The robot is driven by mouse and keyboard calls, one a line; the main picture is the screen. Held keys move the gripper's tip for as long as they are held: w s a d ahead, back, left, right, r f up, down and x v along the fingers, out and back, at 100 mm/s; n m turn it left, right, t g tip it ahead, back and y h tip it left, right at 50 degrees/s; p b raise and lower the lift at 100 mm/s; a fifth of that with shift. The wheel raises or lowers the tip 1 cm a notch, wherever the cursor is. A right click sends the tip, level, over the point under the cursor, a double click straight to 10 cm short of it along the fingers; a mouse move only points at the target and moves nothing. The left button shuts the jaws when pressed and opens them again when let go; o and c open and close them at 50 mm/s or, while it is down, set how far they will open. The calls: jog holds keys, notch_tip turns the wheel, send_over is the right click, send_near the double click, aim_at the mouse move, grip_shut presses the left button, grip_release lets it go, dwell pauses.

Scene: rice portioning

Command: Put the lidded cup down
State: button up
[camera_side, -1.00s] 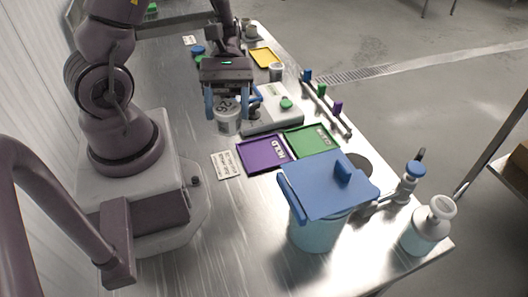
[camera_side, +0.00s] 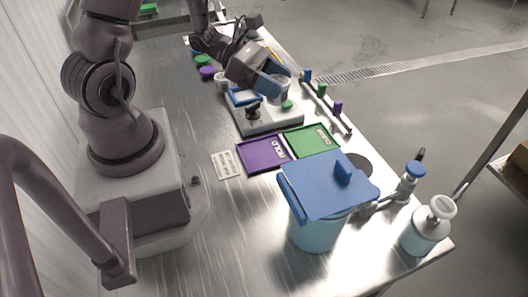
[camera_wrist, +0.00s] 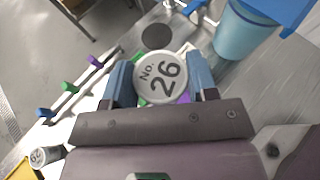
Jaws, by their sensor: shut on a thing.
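My gripper (camera_side: 276,82) is shut on the lidded cup (camera_wrist: 160,78), which has a round pale lid marked "No. 26". In the wrist view the blue fingers sit on both sides of the cup. In the side view the cup (camera_side: 283,88) is partly hidden by the fingers, above the far right side of the scale (camera_side: 268,122); whether it touches anything below is unclear. The purple tray (camera_side: 263,155), marked "HOLD", and the green tray (camera_side: 312,141) lie on the table, nearer the side camera than the scale. Both look empty.
A rail with blue, green and purple pieces (camera_side: 322,90) runs along the right table edge.

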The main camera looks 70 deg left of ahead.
send_over(273, 150)
notch_tip(273, 150, down, 15)
dwell(0.6)
jog(key=shift+f, duration=0.15)
jog(key=o, duration=0.9)
jog(key=shift+o, duration=0.2)
